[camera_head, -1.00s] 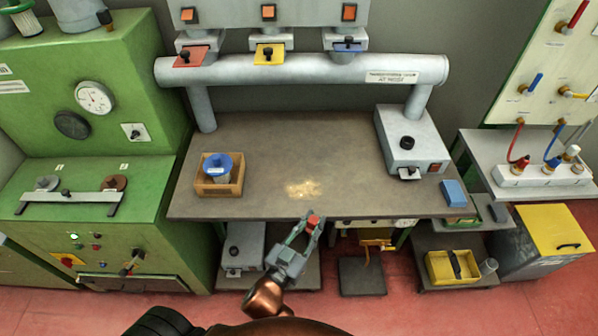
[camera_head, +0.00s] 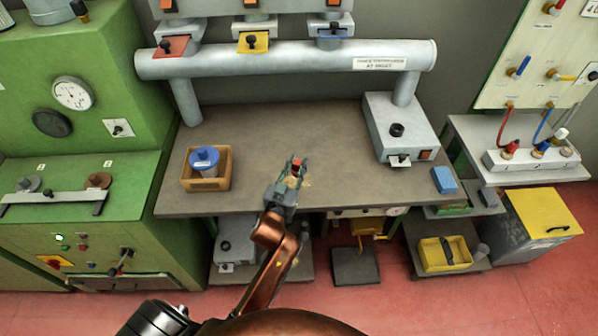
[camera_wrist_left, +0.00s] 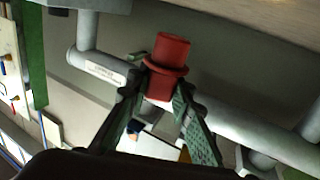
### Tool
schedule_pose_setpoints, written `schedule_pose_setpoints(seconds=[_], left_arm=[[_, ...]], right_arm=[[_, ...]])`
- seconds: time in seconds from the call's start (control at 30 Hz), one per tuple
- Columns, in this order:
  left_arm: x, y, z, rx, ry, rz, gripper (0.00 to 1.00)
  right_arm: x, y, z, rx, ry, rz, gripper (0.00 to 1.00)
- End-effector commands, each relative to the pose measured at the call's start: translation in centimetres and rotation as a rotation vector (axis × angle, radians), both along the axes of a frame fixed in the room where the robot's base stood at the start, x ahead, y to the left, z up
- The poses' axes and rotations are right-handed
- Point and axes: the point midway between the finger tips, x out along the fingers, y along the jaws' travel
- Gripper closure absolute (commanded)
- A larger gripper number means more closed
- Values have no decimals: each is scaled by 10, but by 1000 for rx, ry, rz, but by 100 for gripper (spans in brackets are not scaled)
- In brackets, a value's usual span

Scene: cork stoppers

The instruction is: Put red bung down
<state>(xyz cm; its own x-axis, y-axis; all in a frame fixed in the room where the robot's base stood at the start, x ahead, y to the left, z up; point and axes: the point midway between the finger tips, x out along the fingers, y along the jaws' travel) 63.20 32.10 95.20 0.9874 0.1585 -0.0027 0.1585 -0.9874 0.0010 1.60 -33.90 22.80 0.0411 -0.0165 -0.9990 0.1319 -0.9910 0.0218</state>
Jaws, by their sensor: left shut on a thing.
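My left gripper (camera_head: 293,171) reaches over the front middle of the grey-brown bench (camera_head: 340,185) in the head view. It is shut on the red bung (camera_head: 296,168). In the left wrist view the red bung (camera_wrist_left: 167,62) sits between the two fingertips, its wide collar and narrower end showing clear of them. The head view does not show clearly whether the bung touches the bench top. A pale dusty patch on the bench is partly hidden behind the gripper. My right gripper is not in view.
A wooden box (camera_head: 187,179) holding a blue-lidded jar (camera_head: 204,159) stands left on the bench. A grey switch box (camera_head: 385,120) stands at the back right, and a blue block (camera_head: 444,180) lies near the right edge. The bench between them is mostly clear.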

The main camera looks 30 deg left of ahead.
Motion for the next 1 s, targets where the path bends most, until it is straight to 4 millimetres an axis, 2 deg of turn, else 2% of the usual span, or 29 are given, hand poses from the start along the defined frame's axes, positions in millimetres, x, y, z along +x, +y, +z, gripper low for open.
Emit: schedule_pose_setpoints(seconds=[0.03, 0.2, 0.37, 0.53, 0.97, 1.0], left_arm=[[5, 2, -9, 1, 1, 0, 100], [13, 5, -16, 2, -2, 0, 100], [21, 8, -28, 2, 0, 0, 100], [20, 8, -56, 1, 2, 0, 100], [20, 8, -60, 0, -1, -1, 100], [20, 8, -59, 0, -1, -1, 77]], right_arm=[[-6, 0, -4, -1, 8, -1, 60], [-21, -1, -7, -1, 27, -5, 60], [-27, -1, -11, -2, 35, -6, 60], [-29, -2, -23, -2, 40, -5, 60], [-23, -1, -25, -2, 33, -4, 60], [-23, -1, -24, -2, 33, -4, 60]])
